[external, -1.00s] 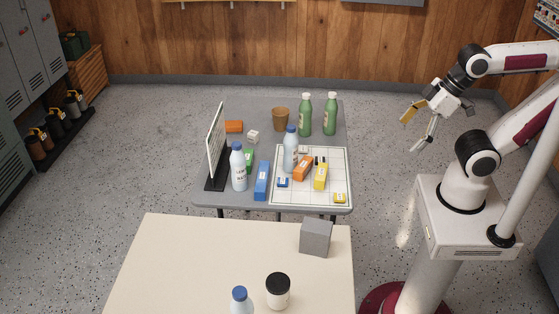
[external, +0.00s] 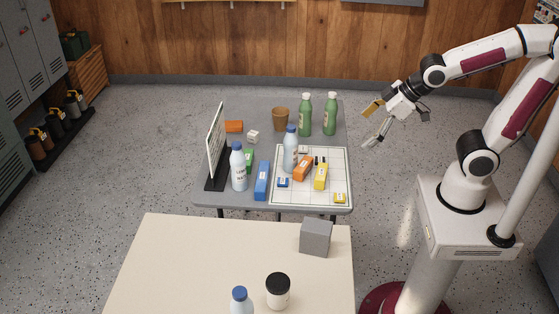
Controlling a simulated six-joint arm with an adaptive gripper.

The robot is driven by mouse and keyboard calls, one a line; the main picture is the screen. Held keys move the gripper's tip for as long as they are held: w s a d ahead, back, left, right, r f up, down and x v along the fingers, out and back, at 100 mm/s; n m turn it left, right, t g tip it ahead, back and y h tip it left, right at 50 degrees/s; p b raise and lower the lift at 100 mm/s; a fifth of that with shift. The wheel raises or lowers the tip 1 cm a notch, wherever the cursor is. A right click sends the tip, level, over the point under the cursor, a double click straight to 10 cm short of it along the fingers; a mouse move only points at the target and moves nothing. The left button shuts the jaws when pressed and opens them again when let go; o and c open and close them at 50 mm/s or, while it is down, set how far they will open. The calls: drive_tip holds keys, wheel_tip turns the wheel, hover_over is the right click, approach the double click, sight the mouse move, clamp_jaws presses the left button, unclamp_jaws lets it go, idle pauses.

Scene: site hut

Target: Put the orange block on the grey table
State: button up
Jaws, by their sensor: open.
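An orange block (external: 303,168) with a white label lies on the white gridded board, between a white bottle with a blue cap (external: 290,153) and a yellow block (external: 321,176). My gripper (external: 370,126) is open and empty, in the air to the right of the table's back right part. Its fingers point left.
The gridded board (external: 332,155) also bears small blue and yellow pieces. Green bottles (external: 305,115) and a brown cup (external: 281,119) stand at the back. A blue block (external: 261,180) and the upright panel (external: 215,143) are at left. A cream table (external: 190,265) is in front.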

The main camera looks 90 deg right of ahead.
drive_tip(key=w+d+f, duration=0.5)
drive_tip(key=w, duration=0.2)
drive_tip(key=t+h, duration=0.1)
drive_tip(key=t, duration=0.3)
hover_over(309, 165)
drive_tip(key=s+a, duration=0.2)
drive_tip(key=a, duration=0.2)
wheel_tip(309, 165, down, 14)
drive_tip(key=shift+m+t, duration=0.5)
drive_tip(key=shift+t, duration=0.1)
drive_tip(key=f, duration=0.2)
drive_tip(key=s+d+f, duration=0.1)
drive_tip(key=f, duration=0.1)
drive_tip(key=d+f, duration=0.1)
drive_tip(key=f, duration=0.1)
drive_tip(key=shift+s+f, duration=0.2)
drive_tip(key=shift+s, duration=0.1)
drive_tip(key=shift+s+d+f+m+t, duration=0.15)
drive_tip(key=shift+s+f, duration=0.1)
drive_tip(key=shift+f, duration=0.2)
drive_tip(key=shift+s+d+f+m+t, duration=0.15)
drive_tip(key=shift+s+f, duration=0.1)
drive_tip(key=shift+f, duration=0.2)
drive_tip(key=shift+x, duration=1.25)
drive_tip(key=shift+w, duration=0.1)
drive_tip(key=shift+x, duration=2.55)
